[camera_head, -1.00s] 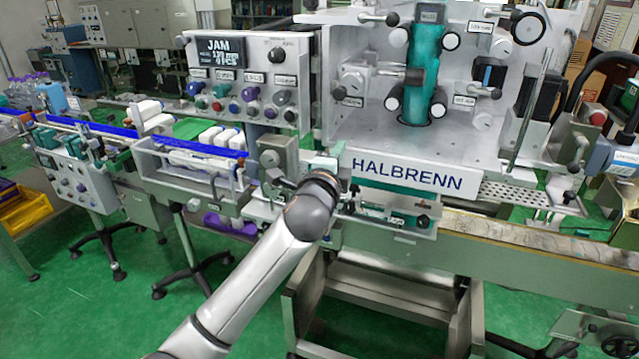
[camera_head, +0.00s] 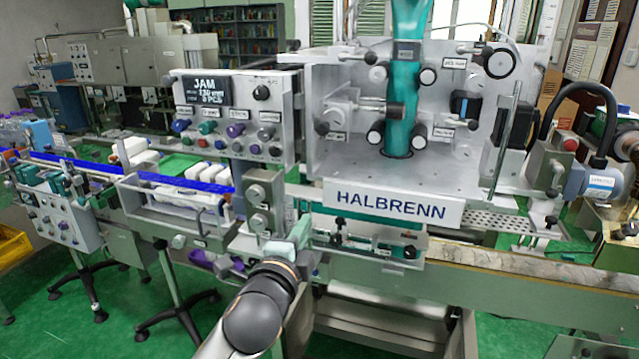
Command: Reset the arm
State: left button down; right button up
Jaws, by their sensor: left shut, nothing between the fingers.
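My left arm comes up from the bottom of the head view. Its gripper (camera_head: 298,232) is shut and empty, in front of the sleeve applicator (camera_head: 470,178) and left of the HALBRENN nameplate (camera_head: 391,206). It overlaps the machine's lower front edge in the picture; I cannot tell if it touches. A teal sleeve film (camera_head: 399,100) runs down between rollers inside the open bay. The control panel (camera_head: 232,115) has coloured knobs and a display (camera_head: 206,91) reading JAM. My right gripper is not in view.
A conveyor with a blue rail (camera_head: 180,181) runs left from the machine, with white bottles (camera_head: 135,155) behind it. A metal block with round knobs (camera_head: 260,200) stands just left of my gripper. Open green floor (camera_head: 60,318) lies at the lower left.

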pick_arm(q)
jog(key=s+a+f+n+g, duration=0.1)
jog(key=s+f+n+g, duration=0.1)
jog(key=f, duration=0.6)
jog(key=s+a+f+n+g, duration=0.1)
jog(key=s+f+n, duration=0.15)
jog(key=f, duration=0.45)
jog(key=s+a+f+n+g, duration=0.1)
jog(key=s+a+f+n, duration=0.2)
jog(key=s+f, duration=0.5)
jog(key=s+a+f+n+g, duration=0.2)
jog(key=s+f+n, duration=0.3)
jog(key=s+f, duration=0.3)
jog(key=s+a+f+n+g, duration=0.2)
jog(key=s+a+f+n, duration=0.1)
jog(key=s+f, duration=0.5)
jog(key=shift+s+a+f+n+y, duration=0.35)
jog(key=shift+f+n, duration=0.15)
jog(key=shift+n, duration=0.35)
